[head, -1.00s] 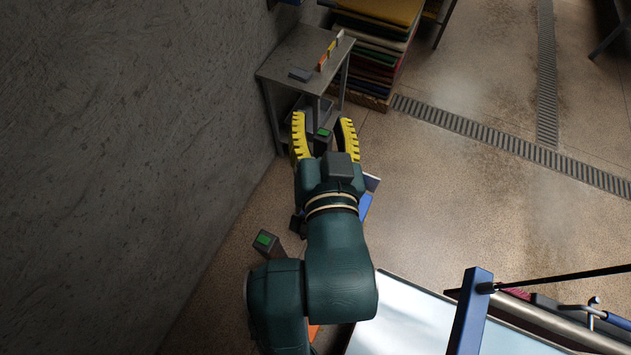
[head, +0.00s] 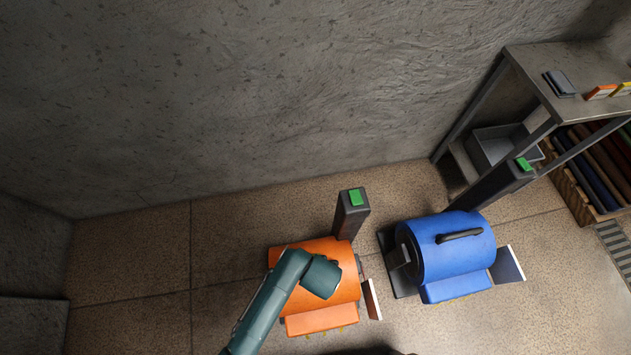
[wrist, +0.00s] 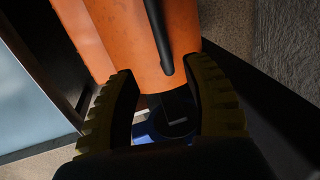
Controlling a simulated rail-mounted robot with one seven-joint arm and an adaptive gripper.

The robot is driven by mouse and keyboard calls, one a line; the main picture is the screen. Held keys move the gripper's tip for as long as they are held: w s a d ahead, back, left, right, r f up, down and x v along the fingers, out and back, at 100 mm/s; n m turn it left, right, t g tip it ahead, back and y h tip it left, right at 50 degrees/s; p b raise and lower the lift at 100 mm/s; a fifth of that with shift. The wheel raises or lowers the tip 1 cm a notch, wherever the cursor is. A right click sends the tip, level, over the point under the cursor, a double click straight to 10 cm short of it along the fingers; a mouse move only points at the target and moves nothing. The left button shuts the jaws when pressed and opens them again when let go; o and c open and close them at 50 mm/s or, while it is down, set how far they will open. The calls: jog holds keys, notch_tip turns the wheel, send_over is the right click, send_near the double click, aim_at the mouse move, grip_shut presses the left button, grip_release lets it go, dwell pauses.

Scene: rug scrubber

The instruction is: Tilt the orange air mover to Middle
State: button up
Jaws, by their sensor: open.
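The orange air mover (head: 318,255) stands on the floor at lower middle in the head view, with a white-edged outlet flap on its right side. My arm covers part of it there, and its handle is hidden. In the wrist view its orange body (wrist: 95,30) fills the top, and a dark bar-like handle (wrist: 158,35) runs down it. My gripper (wrist: 160,70) is open, its yellow ribbed fingers either side of the handle's lower end. I cannot tell whether they touch the body. My gripper is not clearly visible in the head view.
A blue air mover (head: 455,245) stands right of the orange one; a blue part shows beyond my fingers. Dark posts with green tops (head: 355,197) stand behind the air movers. A metal shelf (head: 520,75) is at upper right. Floor to the left is clear, along the wall.

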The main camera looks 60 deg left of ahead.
jog(key=a+f+b, duration=0.1)
jog(key=f+b, duration=0.1)
jog(key=f, duration=0.2)
jog(key=f+b, duration=0.2)
jog(key=f, duration=0.3)
jog(key=a+f+b, duration=0.1)
jog(key=f+b, duration=0.2)
jog(key=f, duration=0.1)
jog(key=shift+w+a+f, duration=0.15)
jog(key=shift+w+a, duration=0.15)
jog(key=shift+w, duration=0.1)
grip_shut()
